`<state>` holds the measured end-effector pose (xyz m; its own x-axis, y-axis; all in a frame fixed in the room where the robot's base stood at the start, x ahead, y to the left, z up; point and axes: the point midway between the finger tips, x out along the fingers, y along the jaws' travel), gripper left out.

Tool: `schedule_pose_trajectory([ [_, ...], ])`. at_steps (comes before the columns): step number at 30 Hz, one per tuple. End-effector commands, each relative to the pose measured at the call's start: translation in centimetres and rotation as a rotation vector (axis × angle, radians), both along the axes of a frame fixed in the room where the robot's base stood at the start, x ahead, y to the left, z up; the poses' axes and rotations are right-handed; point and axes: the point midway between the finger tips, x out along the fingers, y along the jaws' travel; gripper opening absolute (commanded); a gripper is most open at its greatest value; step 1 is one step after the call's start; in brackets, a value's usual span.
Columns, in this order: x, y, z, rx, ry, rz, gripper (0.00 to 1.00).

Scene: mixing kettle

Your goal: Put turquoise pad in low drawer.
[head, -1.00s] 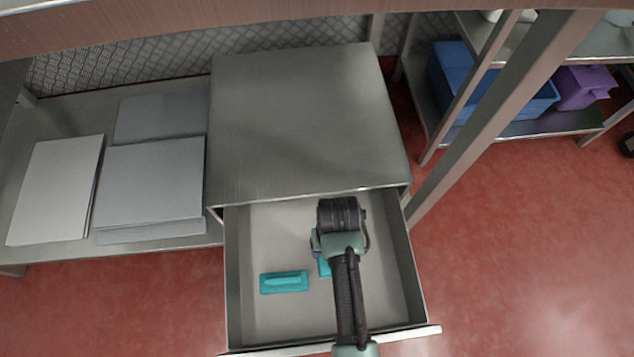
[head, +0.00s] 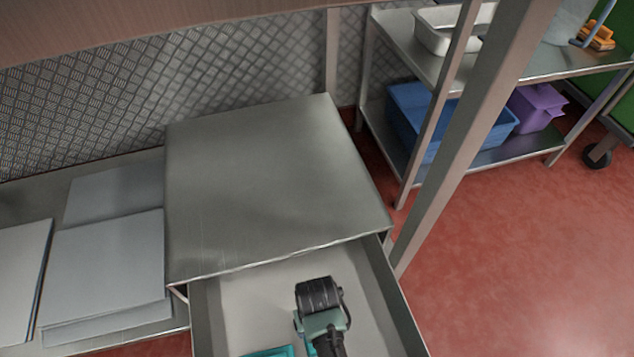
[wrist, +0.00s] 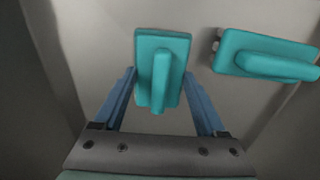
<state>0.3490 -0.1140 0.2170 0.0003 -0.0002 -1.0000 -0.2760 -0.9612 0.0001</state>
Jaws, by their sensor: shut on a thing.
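The low drawer (head: 253,310) is open below the steel cabinet top, and its front end is cut off in the head view. My gripper (wrist: 159,78) is down inside it, shut on a turquoise pad (wrist: 161,45) with a raised grip. Its blue fingers stand on either side of the pad in the wrist view. A second turquoise pad (wrist: 262,55) lies on the drawer floor to the right in the wrist view. It also shows at the bottom edge of the head view (head: 268,352). My wrist hides most of the held pad there.
A steel cabinet top (head: 270,185) lies above the drawer. Grey panels (head: 105,262) rest on a shelf at left. A steel post (head: 475,135) stands at right, before a rack with a blue bin (head: 415,115) and a purple bin (head: 538,108). Red floor is open at right.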

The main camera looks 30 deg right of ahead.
Motion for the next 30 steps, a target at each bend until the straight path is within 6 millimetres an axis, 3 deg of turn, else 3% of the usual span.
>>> schedule_pose_trajectory([
  [8,0.0,0.0,-0.3,0.001,0.001,0.0,0.02],
  [9,0.0,0.0,-0.2,0.0,0.001,0.0,0.81],
  [12,0.0,0.0,-0.2,0.0,0.001,0.0,0.99],
  [22,0.0,0.0,0.4,0.0,-0.001,0.0,1.0],
  [30,0.0,0.0,5.3,0.0,-0.001,-0.002,1.0],
])
